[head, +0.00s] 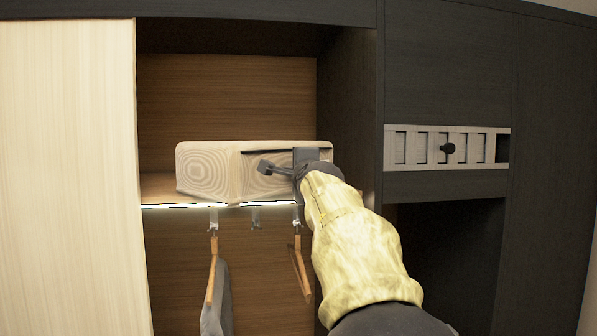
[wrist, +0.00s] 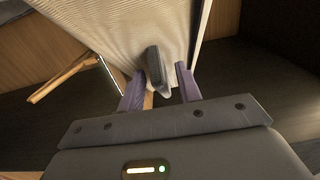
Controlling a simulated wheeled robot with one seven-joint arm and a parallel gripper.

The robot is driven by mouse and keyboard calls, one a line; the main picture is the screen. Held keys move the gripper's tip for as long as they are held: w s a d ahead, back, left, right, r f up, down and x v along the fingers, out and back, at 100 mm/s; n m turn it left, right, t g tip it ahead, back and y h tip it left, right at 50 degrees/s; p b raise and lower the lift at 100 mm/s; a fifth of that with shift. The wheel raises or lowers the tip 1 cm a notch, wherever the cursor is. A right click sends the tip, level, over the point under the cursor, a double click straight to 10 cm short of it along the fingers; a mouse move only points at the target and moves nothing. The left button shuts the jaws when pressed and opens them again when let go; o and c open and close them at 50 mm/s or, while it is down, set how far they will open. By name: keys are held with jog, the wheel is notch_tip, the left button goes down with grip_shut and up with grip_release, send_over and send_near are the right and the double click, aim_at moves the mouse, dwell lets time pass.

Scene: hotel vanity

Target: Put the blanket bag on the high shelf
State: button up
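The blanket bag (head: 205,172) is a pale, box-shaped bag with a wood-grain-like pattern. In the head view it is at the high shelf (head: 160,188), just above the lit front edge; whether its underside rests there I cannot tell. My gripper (head: 290,170) is at the bag's right front. In the wrist view the bag's pale face (wrist: 125,28) fills the top. There, my gripper's purple fingers (wrist: 160,90) stand apart on either side of a dark grey piece, with gaps visible. The bag's right end is partly hidden by my gripper.
Hooks and wooden hangers (head: 302,270) hang below the shelf, one with a dark grey cloth (head: 217,305). A dark panel (head: 348,110) bounds the shelf at right, a pale door (head: 65,170) at left. A slotted rail (head: 425,147) is farther right. Free room shows above the bag.

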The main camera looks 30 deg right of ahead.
jog(key=shift+r, duration=0.25)
jog(key=b+v, duration=0.1)
jog(key=v, duration=1.1)
jog(key=shift+b, duration=0.4)
dwell(0.6)
jog(key=shift+f, duration=0.1)
